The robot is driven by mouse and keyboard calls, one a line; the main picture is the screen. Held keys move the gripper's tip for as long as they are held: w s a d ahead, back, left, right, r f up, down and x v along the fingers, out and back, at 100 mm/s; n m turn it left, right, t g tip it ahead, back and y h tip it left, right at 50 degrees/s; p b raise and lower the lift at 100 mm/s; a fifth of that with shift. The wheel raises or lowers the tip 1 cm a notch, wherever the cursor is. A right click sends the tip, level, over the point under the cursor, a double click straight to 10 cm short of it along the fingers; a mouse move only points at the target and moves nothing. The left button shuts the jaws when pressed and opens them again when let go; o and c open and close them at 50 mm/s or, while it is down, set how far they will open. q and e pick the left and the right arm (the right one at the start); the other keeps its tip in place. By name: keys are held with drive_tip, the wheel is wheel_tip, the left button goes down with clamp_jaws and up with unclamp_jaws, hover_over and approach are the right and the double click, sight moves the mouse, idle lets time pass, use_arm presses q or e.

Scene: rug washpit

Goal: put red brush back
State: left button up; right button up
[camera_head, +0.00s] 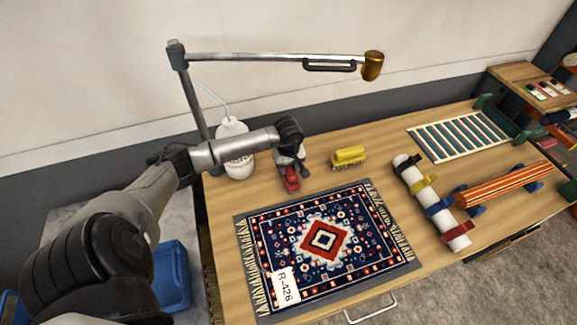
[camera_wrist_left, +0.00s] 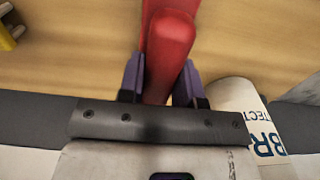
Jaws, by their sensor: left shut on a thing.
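The red brush (camera_head: 291,180) is at the back of the wooden table, between the white jug and the yellow brush. My left gripper (camera_head: 289,163) reaches down over it from the left and is shut on it. In the left wrist view the red brush (camera_wrist_left: 168,45) runs between the two purple-padded fingers of the left gripper (camera_wrist_left: 160,82). Its bristles are hidden, and I cannot tell whether it touches the table. My right gripper is not in view.
A yellow brush (camera_head: 348,157) stands right of the red one. A white jug (camera_head: 234,150) is at the back left. A patterned rug (camera_head: 325,240) lies in front. A strapped white roll (camera_head: 432,203) and a striped rack (camera_head: 470,135) are to the right. A lamp arm (camera_head: 270,57) hangs above.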

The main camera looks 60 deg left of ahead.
use_arm(q)
drive_tip(key=o, duration=1)
drive_tip(key=shift+f, duration=0.1)
drive_tip(key=shift+c, duration=0.2)
wheel_tip(320, 180, up, 12)
drive_tip(key=shift+r, duration=0.2)
